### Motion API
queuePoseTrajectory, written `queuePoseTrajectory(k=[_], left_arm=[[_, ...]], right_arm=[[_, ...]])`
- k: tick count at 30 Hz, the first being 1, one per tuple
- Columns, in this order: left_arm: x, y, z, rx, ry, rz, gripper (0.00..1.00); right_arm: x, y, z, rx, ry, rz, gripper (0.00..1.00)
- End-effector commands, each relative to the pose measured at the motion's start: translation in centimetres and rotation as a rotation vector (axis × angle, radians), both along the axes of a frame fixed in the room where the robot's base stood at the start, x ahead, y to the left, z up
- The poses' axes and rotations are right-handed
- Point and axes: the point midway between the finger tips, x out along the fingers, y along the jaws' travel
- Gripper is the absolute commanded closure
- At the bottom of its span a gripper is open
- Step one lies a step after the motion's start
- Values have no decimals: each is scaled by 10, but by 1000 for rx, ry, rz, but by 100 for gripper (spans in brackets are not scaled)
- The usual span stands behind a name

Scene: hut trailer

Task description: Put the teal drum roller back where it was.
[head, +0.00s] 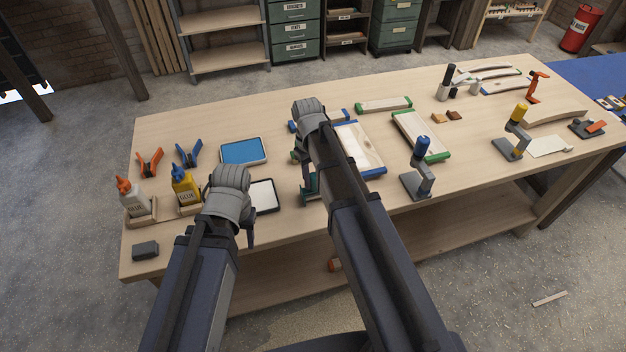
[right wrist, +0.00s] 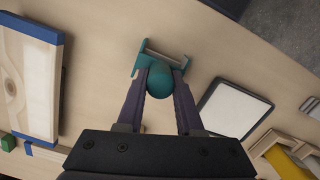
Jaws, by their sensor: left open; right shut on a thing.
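The teal drum roller (right wrist: 158,82) is between the fingers of my right gripper (right wrist: 162,76) in the right wrist view, and the gripper is shut on it. A teal bracket with a pale bar (right wrist: 163,57) is just beyond the fingertips; I cannot tell whether the roller touches it. In the head view the teal bracket (head: 308,187) shows partly beside my right arm, between the white-surfaced tray and the blue-ended board. My left gripper (head: 249,238) is open above the table's front edge, near the white-surfaced tray.
The white-surfaced tray (head: 264,195) and blue-ended board (head: 374,164) flank the bracket. A blue tray (head: 243,151), glue bottles (head: 186,187) and clamps (head: 188,155) are at left. A blue-topped stand (head: 420,160) is at right.

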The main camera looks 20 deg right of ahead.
Motion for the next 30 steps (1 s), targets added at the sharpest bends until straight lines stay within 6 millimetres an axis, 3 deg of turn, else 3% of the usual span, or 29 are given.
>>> queuePoseTrajectory(k=[6, 7, 14, 23, 30], left_arm=[[0, 0, -5, 0, 0, 0, 50], [0, 0, -3, 0, 0, 0, 50], [0, 0, -3, 0, 0, 0, 50], [0, 0, -2, 0, 0, 0, 50], [0, 0, 11, 0, 0, 0, 50]], right_arm=[[0, 0, -5, 0, 0, 0, 100], [0, 0, -3, 0, 0, 0, 61], [0, 0, -3, 0, 0, 0, 35], [0, 0, -2, 0, 0, 0, 35], [1, 0, 11, 0, 0, 0, 35]])
